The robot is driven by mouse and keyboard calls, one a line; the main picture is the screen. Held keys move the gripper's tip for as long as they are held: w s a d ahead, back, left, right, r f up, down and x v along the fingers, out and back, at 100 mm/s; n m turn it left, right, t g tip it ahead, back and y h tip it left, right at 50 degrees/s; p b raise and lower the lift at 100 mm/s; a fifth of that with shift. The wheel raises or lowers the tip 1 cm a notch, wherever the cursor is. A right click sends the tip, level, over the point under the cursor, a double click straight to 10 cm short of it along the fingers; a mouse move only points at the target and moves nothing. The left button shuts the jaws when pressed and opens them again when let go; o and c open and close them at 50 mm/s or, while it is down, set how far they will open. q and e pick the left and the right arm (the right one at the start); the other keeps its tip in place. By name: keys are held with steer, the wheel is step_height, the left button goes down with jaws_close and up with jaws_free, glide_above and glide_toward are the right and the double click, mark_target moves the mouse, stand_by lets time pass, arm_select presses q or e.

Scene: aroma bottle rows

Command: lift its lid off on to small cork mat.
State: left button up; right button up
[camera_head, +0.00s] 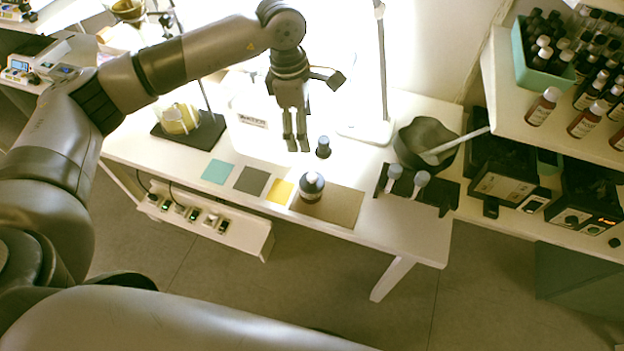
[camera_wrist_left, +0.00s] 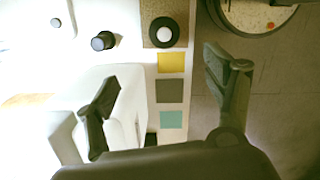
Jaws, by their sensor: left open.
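A dark, round bottle (camera_head: 311,187) with a pale grey top stands on a brown, cork-coloured mat (camera_head: 344,212). In the left wrist view the bottle (camera_wrist_left: 165,33) is a dark ring around a pale disc. I cannot tell whether this brown mat is the small cork mat. A small dark cylinder with a blue-grey top (camera_head: 323,147) stands on the table behind the bottle; it also shows in the left wrist view (camera_wrist_left: 103,41). My left gripper (camera_head: 297,147) points down above the table, left of the small cylinder. Its fingers (camera_wrist_left: 160,85) are apart and empty.
Teal (camera_head: 217,172), grey (camera_head: 252,181) and yellow (camera_head: 280,191) mats lie in a row left of the brown mat. A black rack (camera_head: 430,192) with two grey-topped items and a dark bowl (camera_head: 426,140) stand right. A stand (camera_head: 365,131) is behind.

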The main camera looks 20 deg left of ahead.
arm_select(q)
steer(key=p, duration=0.4)
glide_above(312, 176)
steer(key=f, duration=0.8)
steer(key=a+f, duration=0.1)
steer(key=f, duration=0.3)
steer(key=shift+w, duration=0.35)
steer(key=f, duration=0.1)
steer(key=f+p, duration=0.1)
steer(key=d+f, duration=0.1)
steer(key=f, duration=0.1)
steer(key=shift+s+p, duration=0.35)
steer(key=shift+p, duration=0.05)
steer(key=shift+f, duration=0.55)
steer(key=shift+w, duration=0.1)
steer(key=shift+c, duration=0.3)
steer(key=c, duration=1)
